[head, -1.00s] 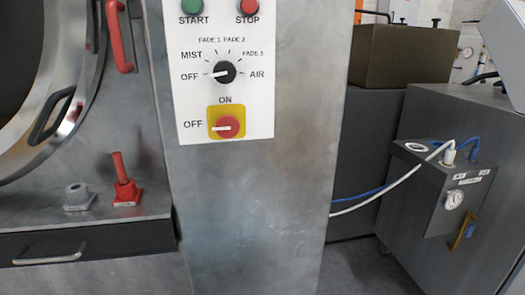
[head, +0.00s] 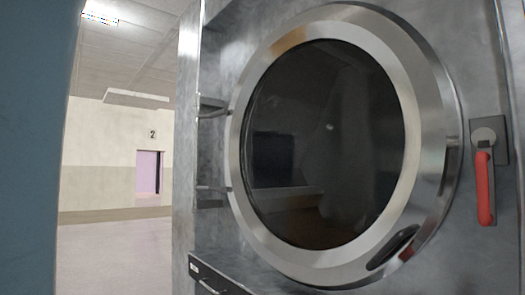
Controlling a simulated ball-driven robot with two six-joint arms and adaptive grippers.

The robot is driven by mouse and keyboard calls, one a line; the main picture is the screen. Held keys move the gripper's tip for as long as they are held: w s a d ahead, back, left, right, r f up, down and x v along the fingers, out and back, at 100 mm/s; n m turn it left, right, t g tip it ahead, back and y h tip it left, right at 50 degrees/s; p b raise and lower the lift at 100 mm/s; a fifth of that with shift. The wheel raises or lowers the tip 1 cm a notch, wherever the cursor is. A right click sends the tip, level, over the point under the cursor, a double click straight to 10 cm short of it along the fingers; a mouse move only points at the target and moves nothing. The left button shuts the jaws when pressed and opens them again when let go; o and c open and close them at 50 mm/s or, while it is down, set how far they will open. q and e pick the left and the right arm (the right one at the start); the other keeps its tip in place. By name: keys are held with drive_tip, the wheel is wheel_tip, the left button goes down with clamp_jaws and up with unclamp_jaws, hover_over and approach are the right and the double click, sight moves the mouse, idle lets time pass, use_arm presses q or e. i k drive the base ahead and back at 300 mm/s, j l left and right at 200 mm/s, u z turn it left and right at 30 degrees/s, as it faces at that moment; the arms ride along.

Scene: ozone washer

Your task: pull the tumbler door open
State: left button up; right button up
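The round tumbler door (head: 425,110) fills the middle and right of the head view, with a wide steel ring around dark glass (head: 330,145). It looks closed against the steel front. Hinge brackets (head: 211,107) sit on its left side. A dark handle (head: 392,248) is on the ring at the lower right. A red lever (head: 484,188) hangs down from a mount on the panel right of the door. Neither of my grippers shows in the view.
A dark drawer front with a pale handle (head: 210,287) lies below the door at the left. A blue surface (head: 35,150) stands close at the left edge. Between it and the machine is open floor (head: 115,255), back to a far wall with a doorway (head: 149,172).

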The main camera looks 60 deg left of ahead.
sight(424, 192)
drive_tip(key=j+u, duration=0.1)
drive_tip(key=u, duration=1.65)
drive_tip(key=i+j+u, duration=0.15)
drive_tip(key=i, duration=0.1)
